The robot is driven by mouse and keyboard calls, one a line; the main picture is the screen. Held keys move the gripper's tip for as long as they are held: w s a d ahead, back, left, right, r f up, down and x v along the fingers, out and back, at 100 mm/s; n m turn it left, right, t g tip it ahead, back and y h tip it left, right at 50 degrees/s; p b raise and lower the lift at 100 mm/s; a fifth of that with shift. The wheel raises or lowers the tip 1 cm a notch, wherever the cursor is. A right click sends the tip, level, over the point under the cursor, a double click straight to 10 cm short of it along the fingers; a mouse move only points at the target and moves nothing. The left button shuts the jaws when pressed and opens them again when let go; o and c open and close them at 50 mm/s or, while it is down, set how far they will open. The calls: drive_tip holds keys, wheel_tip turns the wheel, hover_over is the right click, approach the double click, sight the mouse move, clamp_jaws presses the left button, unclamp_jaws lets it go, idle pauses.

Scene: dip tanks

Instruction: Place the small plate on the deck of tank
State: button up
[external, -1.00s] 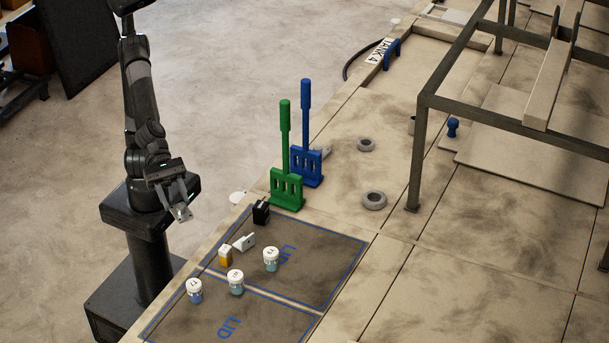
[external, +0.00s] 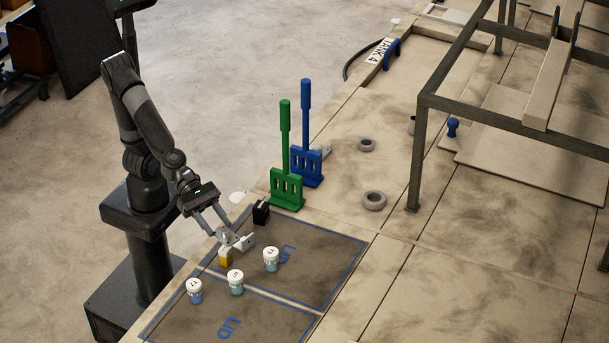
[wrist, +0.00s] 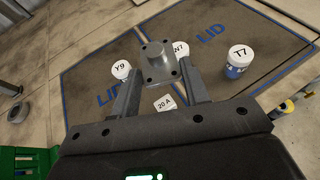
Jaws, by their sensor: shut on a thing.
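In the wrist view the plate (wrist: 155,75) is square, with a round stub and small holes. My gripper (external: 233,238) reaches down to it, and in the wrist view the gripper (wrist: 158,84) has one finger on each side of it, shut on it. I cannot tell whether the plate still touches the lid. The pale tank deck (external: 335,190) lies beyond the lids.
A yellow-and-white block (external: 226,257) marked 20 A stands close to the plate. Several labelled jars, one of them T7 (wrist: 240,60), stand on the lids. A black block (external: 261,212), a green rack (external: 287,190) and a blue rack (external: 307,167) stand nearby. Grey rings (external: 374,200) lie on the deck.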

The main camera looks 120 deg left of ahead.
drive_tip(key=w+a+f+n+t+y, duration=0.1)
drive_tip(key=w+a+n+y, duration=0.15)
drive_tip(key=w, duration=0.25)
drive_tip(key=w+a+f+n+y, duration=0.1)
drive_tip(key=w+a, duration=0.2)
drive_tip(key=w, duration=0.2)
hover_over(304, 253)
drive_tip(key=shift+y, duration=0.35)
wheel_tip(304, 253, down, 6)
drive_tip(key=shift+d+f, duration=0.1)
drive_tip(key=shift+f, duration=0.1)
drive_tip(key=shift+w+f, duration=0.1)
drive_tip(key=shift+f, duration=1.95)
drive_tip(key=shift+f, duration=0.15)
drive_tip(key=o, duration=1)
